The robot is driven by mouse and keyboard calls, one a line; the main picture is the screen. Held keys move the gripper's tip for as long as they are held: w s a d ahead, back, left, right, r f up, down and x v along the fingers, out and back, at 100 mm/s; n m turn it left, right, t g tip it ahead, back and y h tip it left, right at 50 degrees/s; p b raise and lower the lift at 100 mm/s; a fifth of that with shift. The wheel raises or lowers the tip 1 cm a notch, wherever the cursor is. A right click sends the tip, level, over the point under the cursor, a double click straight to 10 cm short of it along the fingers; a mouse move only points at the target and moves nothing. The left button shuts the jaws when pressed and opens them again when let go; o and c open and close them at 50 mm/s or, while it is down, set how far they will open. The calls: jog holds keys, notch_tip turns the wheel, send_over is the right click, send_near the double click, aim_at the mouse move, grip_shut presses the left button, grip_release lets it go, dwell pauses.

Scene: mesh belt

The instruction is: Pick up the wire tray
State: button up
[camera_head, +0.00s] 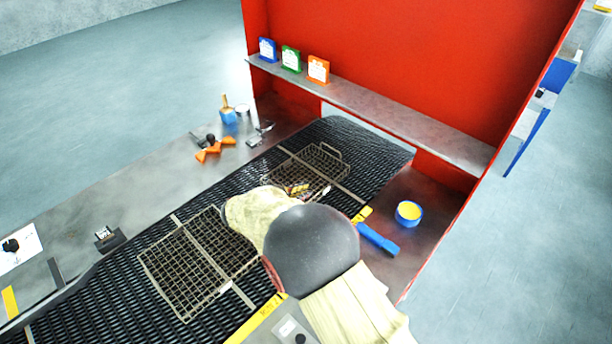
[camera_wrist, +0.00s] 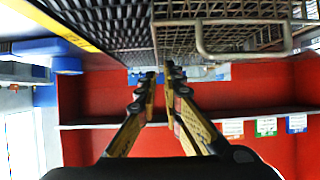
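Two brown wire trays lie on the black mesh belt (camera_head: 100,281). The nearer wire tray (camera_head: 190,265) is partly hidden by my arm. The farther wire tray (camera_head: 318,166) has a looped handle at its far end. My gripper (camera_head: 298,189) is over the near side of the farther tray, its fingers small and partly hidden by my arm. In the upside-down wrist view, a wire tray (camera_wrist: 215,41) with a handle loop is at the upper right, beside my gripper (camera_wrist: 160,76). A narrow gap shows between the fingertips, with no tray wire visible in it.
A red panel (camera_head: 420,60) with a grey shelf (camera_head: 400,112) stands behind the belt. A blue-handled tool (camera_head: 377,239) and a blue tub (camera_head: 409,212) lie right of the belt. An orange object (camera_head: 214,149) and small tools lie to the left.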

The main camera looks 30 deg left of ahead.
jog(key=shift+s+f, duration=0.2)
jog(key=shift+f, duration=0.1)
jog(key=shift+w+d+f, duration=0.15)
jog(key=shift+w+f, duration=0.05)
jog(key=shift+f, duration=0.05)
jog(key=b+x, duration=0.2)
jog(key=x, duration=0.8)
jog(key=shift+w+d+f, duration=0.15)
jog(key=shift+w+d, duration=0.05)
jog(key=shift+d, duration=0.05)
jog(key=shift+w, duration=0.3)
grip_shut()
